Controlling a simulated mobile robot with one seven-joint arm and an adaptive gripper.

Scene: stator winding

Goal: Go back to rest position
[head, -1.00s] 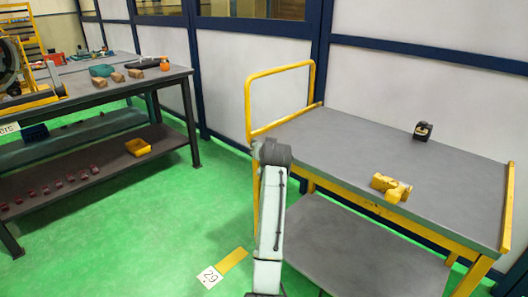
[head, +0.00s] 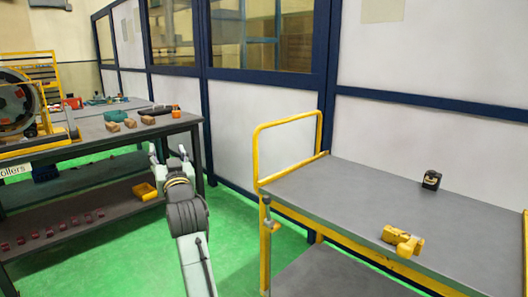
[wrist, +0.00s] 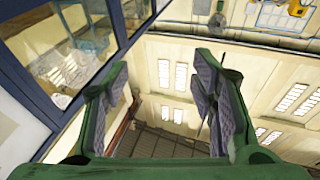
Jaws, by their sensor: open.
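My gripper (head: 168,156) is raised in front of the gap between the workbench and the yellow cart in the head view. Its two fingers point up and stand apart with nothing between them. In the wrist view my gripper (wrist: 160,100) shows two green fingers with grey pads, spread wide and empty. Beyond them are a high wall, bright windows and window panes on the left. My arm rises from the bottom of the head view and touches nothing that I can see.
The cart's grey top (head: 345,210) holds a yellow part (head: 403,241) and a small black object (head: 431,180). The dark workbench (head: 85,135) on the left carries wooden blocks (head: 122,119) and tools. A yellow bin (head: 145,191) sits on its lower shelf. Green floor (head: 130,255) is open between them.

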